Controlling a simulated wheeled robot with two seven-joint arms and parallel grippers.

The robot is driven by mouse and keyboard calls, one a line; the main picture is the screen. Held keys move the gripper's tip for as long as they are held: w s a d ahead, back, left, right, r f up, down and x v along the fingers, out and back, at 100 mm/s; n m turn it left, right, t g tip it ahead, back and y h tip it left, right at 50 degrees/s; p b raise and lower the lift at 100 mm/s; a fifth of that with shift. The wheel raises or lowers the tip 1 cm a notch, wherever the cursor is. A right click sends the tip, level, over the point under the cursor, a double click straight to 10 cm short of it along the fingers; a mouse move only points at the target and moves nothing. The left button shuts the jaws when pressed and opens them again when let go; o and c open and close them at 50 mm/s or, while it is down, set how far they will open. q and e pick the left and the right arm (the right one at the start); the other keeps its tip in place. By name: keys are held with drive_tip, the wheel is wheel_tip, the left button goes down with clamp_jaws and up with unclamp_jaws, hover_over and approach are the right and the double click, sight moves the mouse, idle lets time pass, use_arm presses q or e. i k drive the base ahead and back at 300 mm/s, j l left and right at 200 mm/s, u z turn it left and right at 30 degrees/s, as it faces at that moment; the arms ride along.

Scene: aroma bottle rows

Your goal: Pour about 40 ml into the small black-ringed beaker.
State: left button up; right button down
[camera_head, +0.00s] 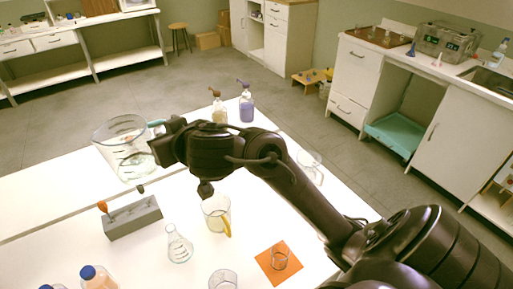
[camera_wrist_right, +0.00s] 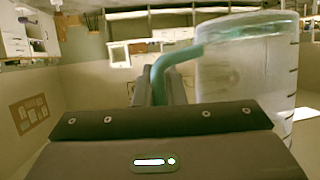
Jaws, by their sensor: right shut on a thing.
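My right gripper (camera_head: 158,138) is shut on the teal handle of a large clear graduated jug (camera_head: 121,150). The jug is held up over the left part of the white table, looking roughly upright in the head view. It also shows in the right wrist view (camera_wrist_right: 245,75), with its handle (camera_wrist_right: 178,58) between the jaws. How much liquid it holds is unclear. A small clear beaker (camera_head: 280,259) stands on an orange mat (camera_head: 264,270) at the front; a black ring on it cannot be made out for sure. My left gripper is not in view.
A conical flask (camera_head: 179,248), a yellow-handled beaker (camera_head: 216,219) and another glass (camera_head: 222,281) stand near the mat. A grey rack (camera_head: 133,221) sits at left. Blue-capped bottles (camera_head: 97,279) are front left. Two pump bottles (camera_head: 246,108) stand at the back. A glass (camera_head: 310,165) is behind my arm.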

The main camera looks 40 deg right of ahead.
sight(282, 248)
drive_tip(key=k+l+u, duration=0.1)
drive_tip(key=l+u, duration=0.3)
drive_tip(key=k+l+u, duration=0.1)
drive_tip(key=l+u, duration=0.3)
drive_tip(key=k+l, duration=0.25)
drive_tip(key=l, duration=0.2)
drive_tip(key=k+l, duration=0.3)
drive_tip(key=l, duration=0.15)
